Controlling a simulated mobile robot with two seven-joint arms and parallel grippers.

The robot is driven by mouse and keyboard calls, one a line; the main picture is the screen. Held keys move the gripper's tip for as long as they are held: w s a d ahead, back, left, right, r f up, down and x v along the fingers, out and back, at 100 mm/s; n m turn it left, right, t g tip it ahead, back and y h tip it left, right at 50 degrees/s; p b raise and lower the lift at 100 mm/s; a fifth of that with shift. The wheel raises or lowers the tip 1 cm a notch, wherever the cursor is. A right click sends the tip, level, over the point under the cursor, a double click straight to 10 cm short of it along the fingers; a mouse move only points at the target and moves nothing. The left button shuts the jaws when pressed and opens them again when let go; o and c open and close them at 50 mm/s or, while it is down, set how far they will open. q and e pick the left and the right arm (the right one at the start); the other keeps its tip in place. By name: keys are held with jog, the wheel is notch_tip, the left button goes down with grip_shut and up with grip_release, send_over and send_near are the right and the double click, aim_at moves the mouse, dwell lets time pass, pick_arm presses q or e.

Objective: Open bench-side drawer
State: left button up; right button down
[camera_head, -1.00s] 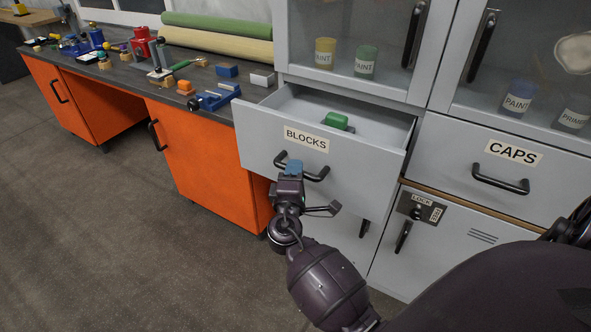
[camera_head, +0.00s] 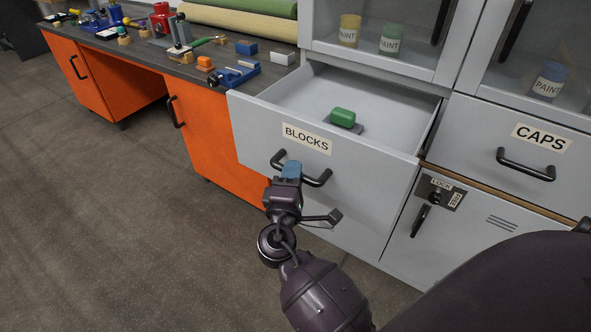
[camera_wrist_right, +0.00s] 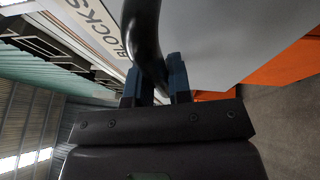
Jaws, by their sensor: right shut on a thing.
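The bench-side drawer, labelled BLOCKS, has a grey front (camera_head: 350,180) and stands well open beside the orange bench. Its black bar handle (camera_head: 318,181) is on the front below the label. My right gripper (camera_head: 291,170) is shut on the left part of this handle. In the right wrist view, the blue fingers of my right gripper (camera_wrist_right: 158,82) sit on both sides of the dark handle bar (camera_wrist_right: 143,35). My left gripper is not in view.
The CAPS drawer (camera_head: 510,150) to the right is closed, above a grey locker door (camera_head: 440,235). The workbench (camera_head: 205,125) with tools and small blocks stands at the left. Paint cans (camera_head: 392,40) stand behind glass above. Bare floor (camera_head: 110,230) lies at the front left.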

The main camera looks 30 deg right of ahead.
jog(key=c, duration=1.2)
grip_release()
jog(key=shift+o, duration=0.7)
jog(key=v, duration=1.1)
jog(key=shift+d, duration=0.15)
